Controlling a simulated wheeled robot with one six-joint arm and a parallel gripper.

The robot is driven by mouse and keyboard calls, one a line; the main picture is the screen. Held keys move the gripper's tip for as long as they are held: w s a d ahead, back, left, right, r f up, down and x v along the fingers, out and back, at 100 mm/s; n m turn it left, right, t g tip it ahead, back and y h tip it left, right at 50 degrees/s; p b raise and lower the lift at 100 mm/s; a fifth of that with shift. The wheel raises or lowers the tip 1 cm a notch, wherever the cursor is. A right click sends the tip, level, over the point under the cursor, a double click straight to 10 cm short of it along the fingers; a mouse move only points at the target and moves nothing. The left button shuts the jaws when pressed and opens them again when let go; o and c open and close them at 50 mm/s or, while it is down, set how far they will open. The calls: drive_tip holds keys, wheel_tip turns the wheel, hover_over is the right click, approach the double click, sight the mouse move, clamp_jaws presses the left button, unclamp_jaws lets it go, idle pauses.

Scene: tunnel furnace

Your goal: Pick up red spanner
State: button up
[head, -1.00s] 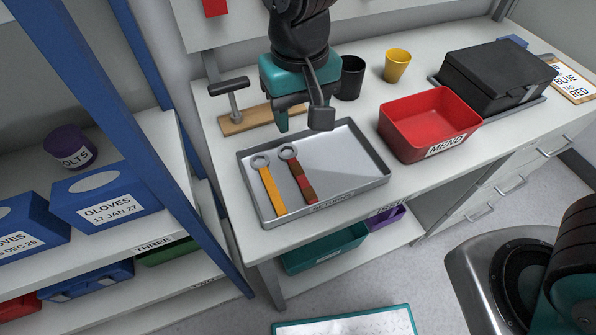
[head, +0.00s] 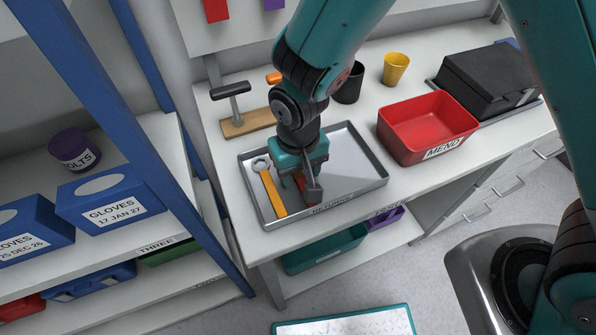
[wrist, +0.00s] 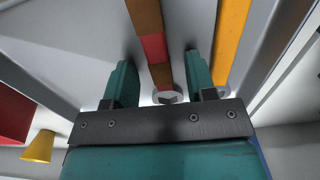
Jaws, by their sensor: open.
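The red spanner (wrist: 152,47), with a red and brown handle and a grey ring head, lies in the grey returns tray (head: 352,187). In the head view my gripper hides most of it. My gripper (head: 299,187) is low over the tray, pointing down, with its fingers open. In the wrist view the spanner runs between the two fingers of my gripper (wrist: 160,72), with gaps on both sides. An orange-yellow spanner (head: 270,190) lies to the left of it in the head view; the wrist view shows it to the right (wrist: 230,40), outside the fingers.
A red bin (head: 388,138) marked MEND stands to the right of the tray, with a black box (head: 490,80) beyond. A black cup (head: 350,85) and a yellow cup (head: 396,69) stand behind. A wooden block with a dark-handled tool (head: 246,122) is at the back left.

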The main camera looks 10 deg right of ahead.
sight(298, 175)
clamp_jaws()
drive_tip(key=shift+r, duration=0.15)
wheel_tip(298, 175, up, 20)
drive_tip(key=shift+b, duration=0.35)
